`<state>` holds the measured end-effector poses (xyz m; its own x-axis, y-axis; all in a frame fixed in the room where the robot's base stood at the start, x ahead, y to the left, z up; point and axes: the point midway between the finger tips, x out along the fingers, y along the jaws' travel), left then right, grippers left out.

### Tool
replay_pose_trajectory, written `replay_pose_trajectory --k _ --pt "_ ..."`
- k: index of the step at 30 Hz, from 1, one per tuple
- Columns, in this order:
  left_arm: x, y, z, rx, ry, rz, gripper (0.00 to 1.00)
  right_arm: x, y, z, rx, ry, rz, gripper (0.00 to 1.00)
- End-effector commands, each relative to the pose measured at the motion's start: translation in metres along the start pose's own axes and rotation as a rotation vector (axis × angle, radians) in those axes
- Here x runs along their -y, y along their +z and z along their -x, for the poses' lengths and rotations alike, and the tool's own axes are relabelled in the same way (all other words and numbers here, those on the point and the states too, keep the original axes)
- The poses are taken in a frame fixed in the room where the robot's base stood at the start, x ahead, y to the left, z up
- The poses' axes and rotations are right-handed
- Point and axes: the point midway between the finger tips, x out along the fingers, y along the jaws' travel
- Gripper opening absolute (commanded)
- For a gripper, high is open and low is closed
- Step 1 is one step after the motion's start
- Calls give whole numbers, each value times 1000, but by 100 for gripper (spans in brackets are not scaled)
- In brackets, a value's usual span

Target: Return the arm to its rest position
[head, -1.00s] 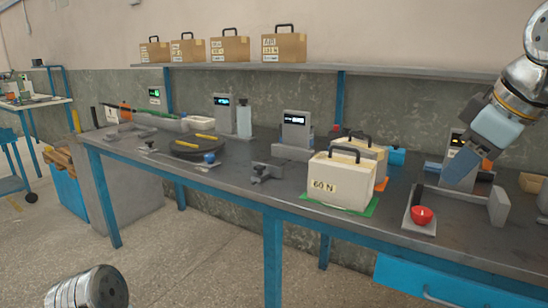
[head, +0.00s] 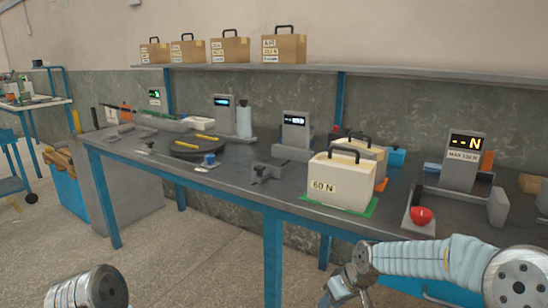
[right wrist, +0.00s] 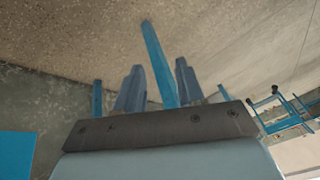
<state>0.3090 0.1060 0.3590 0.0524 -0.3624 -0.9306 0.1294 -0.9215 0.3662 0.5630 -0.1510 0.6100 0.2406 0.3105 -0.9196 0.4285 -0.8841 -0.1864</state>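My right arm (head: 420,258) hangs low in front of the workbench's right half in the head view. Its hand is at the bottom edge, and its fingertips are not clearly visible there. In the right wrist view my right gripper (right wrist: 158,78) shows two fingers apart with nothing between them. A blue table leg (right wrist: 158,60) stands in the background behind the gap. Of my left arm only a round metal link (head: 90,289) shows at the bottom left of the head view. The left gripper is out of frame.
The workbench (head: 225,183) holds a box marked 60 N (head: 338,181) on a green mat, a red button (head: 421,215) and a display reading N (head: 463,160). Cardboard boxes stand on the shelf (head: 400,71). The floor (head: 190,265) in front is clear.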

Motion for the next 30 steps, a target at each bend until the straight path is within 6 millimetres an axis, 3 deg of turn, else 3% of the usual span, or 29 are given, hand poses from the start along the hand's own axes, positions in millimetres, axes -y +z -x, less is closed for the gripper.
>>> replay_pose_trajectory --k 1,6,10,12,15,17,30 --pt "0 0 0 0 0 0 80 7 25 -35 27 -26 -45 38" --pt "0 0 0 0 0 0 80 36 114 -125 79 -83 -236 38" --pt "0 0 0 0 0 0 80 64 191 -166 126 -99 -388 38" --pt "0 0 0 0 0 0 80 77 227 -177 148 -98 -459 38" --pt "0 0 0 0 0 0 80 91 265 -183 172 -89 -534 38" --pt "0 0 0 0 0 0 80 97 280 -184 179 -84 -564 38" --pt "0 0 0 0 0 0 80 97 280 -184 179 -84 -564 38"
